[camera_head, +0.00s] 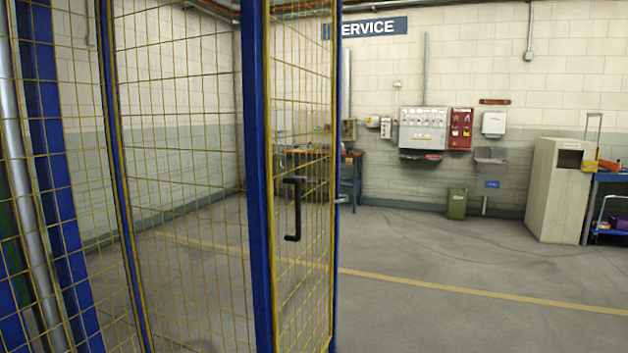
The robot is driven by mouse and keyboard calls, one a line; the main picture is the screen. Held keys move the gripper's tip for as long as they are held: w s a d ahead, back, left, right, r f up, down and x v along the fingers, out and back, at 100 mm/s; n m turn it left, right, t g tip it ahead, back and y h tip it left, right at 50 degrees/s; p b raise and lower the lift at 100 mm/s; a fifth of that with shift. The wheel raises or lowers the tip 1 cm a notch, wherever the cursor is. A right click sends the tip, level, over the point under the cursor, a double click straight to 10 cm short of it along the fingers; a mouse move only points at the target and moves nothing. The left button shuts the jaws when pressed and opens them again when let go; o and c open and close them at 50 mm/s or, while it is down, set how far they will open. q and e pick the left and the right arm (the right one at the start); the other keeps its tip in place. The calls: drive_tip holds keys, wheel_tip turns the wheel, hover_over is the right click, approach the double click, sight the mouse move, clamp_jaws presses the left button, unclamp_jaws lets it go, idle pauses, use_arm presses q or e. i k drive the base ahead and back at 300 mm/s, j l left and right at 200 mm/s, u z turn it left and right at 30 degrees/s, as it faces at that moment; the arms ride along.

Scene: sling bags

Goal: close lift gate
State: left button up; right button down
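The lift gate (308,250) is a yellow wire-mesh panel with a yellow frame, seen at a steep angle near the middle of the camera_head view. A black bar handle (297,210) is fixed upright on it. A blue post (258,180) stands at its left edge, and another blue upright shows just behind its right edge. Whether the gate is latched cannot be seen. Neither of my grippers is in view.
Yellow mesh panels (185,190) with blue posts fill the left side. Open concrete floor (440,250) lies to the right, crossed by a yellow line. A workbench (352,170), a green bin (457,203) and a beige cabinet (556,190) stand along the back wall.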

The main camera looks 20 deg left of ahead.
sight(297, 203)
drive_tip(key=i+l+u, duration=0.15)
drive_tip(key=i, duration=1.15)
drive_tip(key=i+l+u, duration=0.1)
drive_tip(key=i+u, duration=0.3)
drive_tip(key=i+l+u, duration=0.2)
drive_tip(key=i+u, duration=0.15)
drive_tip(key=i+l+u, duration=0.6)
drive_tip(key=u, duration=0.15)
drive_tip(key=l, duration=0.1)
